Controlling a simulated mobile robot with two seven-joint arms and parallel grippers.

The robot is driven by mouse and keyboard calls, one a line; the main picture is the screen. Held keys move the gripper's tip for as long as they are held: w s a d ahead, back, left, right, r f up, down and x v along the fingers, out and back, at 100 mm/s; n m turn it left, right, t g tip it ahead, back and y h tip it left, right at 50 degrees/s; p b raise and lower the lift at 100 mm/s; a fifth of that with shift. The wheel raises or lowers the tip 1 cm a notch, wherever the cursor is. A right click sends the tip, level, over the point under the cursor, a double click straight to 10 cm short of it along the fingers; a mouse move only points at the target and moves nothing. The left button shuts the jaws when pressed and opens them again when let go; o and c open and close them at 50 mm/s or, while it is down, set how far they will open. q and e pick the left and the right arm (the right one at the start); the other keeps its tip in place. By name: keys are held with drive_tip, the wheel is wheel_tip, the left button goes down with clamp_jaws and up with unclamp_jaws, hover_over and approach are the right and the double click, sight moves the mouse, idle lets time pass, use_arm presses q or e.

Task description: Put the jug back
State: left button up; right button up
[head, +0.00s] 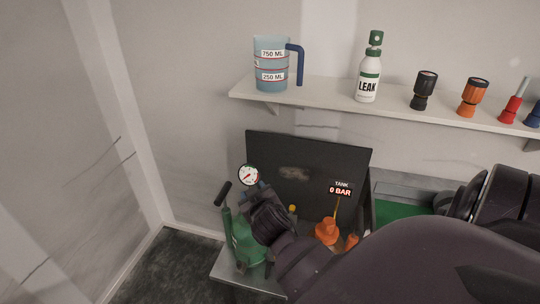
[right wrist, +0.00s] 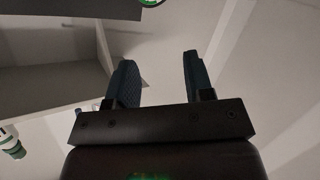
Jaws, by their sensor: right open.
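The jug (head: 268,65) is translucent blue with 750 ML and 250 ML marks and a dark blue handle on its right. It stands upright near the left end of the white wall shelf (head: 325,91), apart from any gripper. My right gripper (head: 264,189) is lower, in front of the bench's black panel and close to the green pump; my own arm hides part of it. In the right wrist view its two blue fingers (right wrist: 158,62) are apart with nothing between them. The jug is not recognisable in that view. My left gripper is not in view.
A LEAK spray bottle (head: 369,72), a black torch-like item (head: 423,90), an orange one (head: 472,97) and a red item (head: 513,103) stand along the shelf. Below are a green pump (head: 243,243), a gauge (head: 249,175), a black panel (head: 308,160) and an orange cone (head: 326,232).

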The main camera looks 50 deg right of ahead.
drive_tip(key=s+a+f+n+y, duration=0.1)
drive_tip(key=s+a+f+y, duration=0.2)
drive_tip(key=s+a+f, duration=0.3)
drive_tip(key=s+a+f+n+y, duration=0.1)
drive_tip(key=s+a+f+y, duration=0.3)
drive_tip(key=s, duration=0.7)
wheel_tip(320, 180, down, 4)
drive_tip(key=shift+s+a+f+g, duration=0.2)
drive_tip(key=shift+a+g, duration=0.2)
drive_tip(key=shift+a, duration=0.65)
